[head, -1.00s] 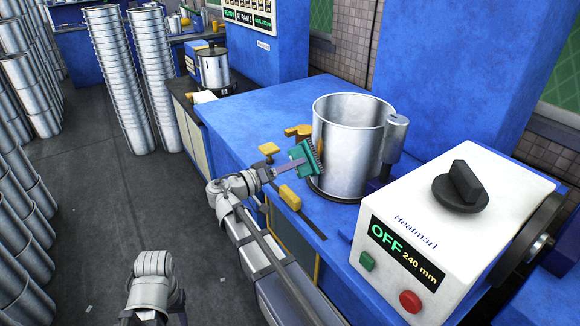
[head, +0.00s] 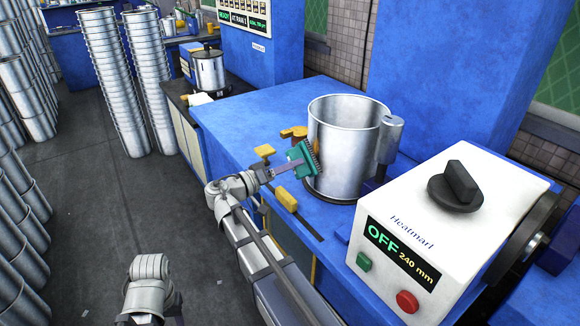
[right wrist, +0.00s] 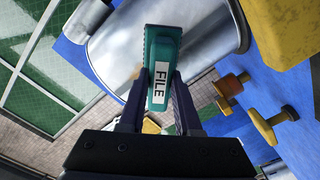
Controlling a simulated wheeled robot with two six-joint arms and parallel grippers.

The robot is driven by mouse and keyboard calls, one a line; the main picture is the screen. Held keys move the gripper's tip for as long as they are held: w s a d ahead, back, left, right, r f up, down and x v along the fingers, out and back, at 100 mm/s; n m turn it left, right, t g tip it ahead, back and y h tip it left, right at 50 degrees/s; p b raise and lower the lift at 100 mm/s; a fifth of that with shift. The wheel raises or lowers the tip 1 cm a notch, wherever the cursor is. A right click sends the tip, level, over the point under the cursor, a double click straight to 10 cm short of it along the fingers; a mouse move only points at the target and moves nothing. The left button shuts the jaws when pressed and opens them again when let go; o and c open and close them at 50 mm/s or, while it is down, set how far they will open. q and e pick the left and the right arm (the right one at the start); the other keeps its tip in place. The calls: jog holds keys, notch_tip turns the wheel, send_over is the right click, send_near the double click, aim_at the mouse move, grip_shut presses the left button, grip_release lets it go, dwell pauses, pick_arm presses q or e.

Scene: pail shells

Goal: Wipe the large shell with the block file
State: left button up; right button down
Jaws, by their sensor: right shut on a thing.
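The large shell (head: 345,150) is a shiny open metal cylinder standing upright on the blue bench. It also shows in the right wrist view (right wrist: 205,25). The block file (head: 302,161) is a green block with a bristly face and a "FILE" label, which shows in the right wrist view (right wrist: 160,75). My right gripper (head: 282,168) is shut on the file and holds it at the shell's lower left side, bristles toward the wall. They look touching or nearly so. My left arm shows at the bottom of the head view, but its gripper's jaws are not visible.
A white control box (head: 440,225) reading "OFF 240 mm" stands right of the shell. Yellow clamps (head: 286,198) sit along the bench's front edge. The blue bench top (head: 250,105) behind is clear. Stacks of metal shells (head: 112,85) stand on the floor at left.

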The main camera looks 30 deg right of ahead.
aim_at(297, 158)
jog(key=shift+d, duration=0.95)
notch_tip(297, 158, up, 4)
jog(key=p, duration=0.4)
jog(key=shift+a, duration=0.1)
jog(key=shift+f, duration=0.15)
jog(key=f+b, duration=0.3)
jog(key=b, duration=0.1)
jog(key=shift+w+d+f, duration=0.1)
jog(key=shift+d+f, duration=0.1)
jog(key=shift+f, duration=0.2)
